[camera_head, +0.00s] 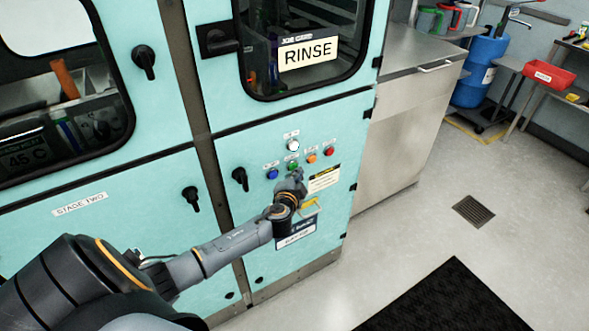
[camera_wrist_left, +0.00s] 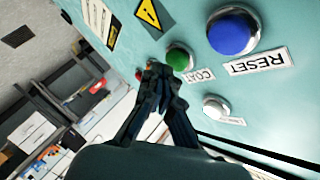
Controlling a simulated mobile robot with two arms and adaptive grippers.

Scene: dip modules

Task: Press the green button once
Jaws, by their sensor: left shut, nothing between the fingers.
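The green button (camera_head: 292,165) sits on the teal panel below the RINSE window, between a blue button (camera_head: 272,174) and an orange button (camera_head: 311,158). In the left wrist view the green button (camera_wrist_left: 180,58) shows beside a label reading COAT. My left gripper (camera_head: 296,177) is shut and empty, just below the green button in the head view. In the wrist view its fingertips (camera_wrist_left: 160,70) are close to the green button's edge; I cannot tell whether they touch it. My right gripper is in neither view.
A white button (camera_head: 292,145) is above the green one and a red button (camera_head: 328,151) is to the right. The blue button (camera_wrist_left: 233,31) is labelled RESET. Black handles (camera_head: 240,179) stick out left of the buttons. The floor at right is mostly open, with a dark mat (camera_head: 445,300).

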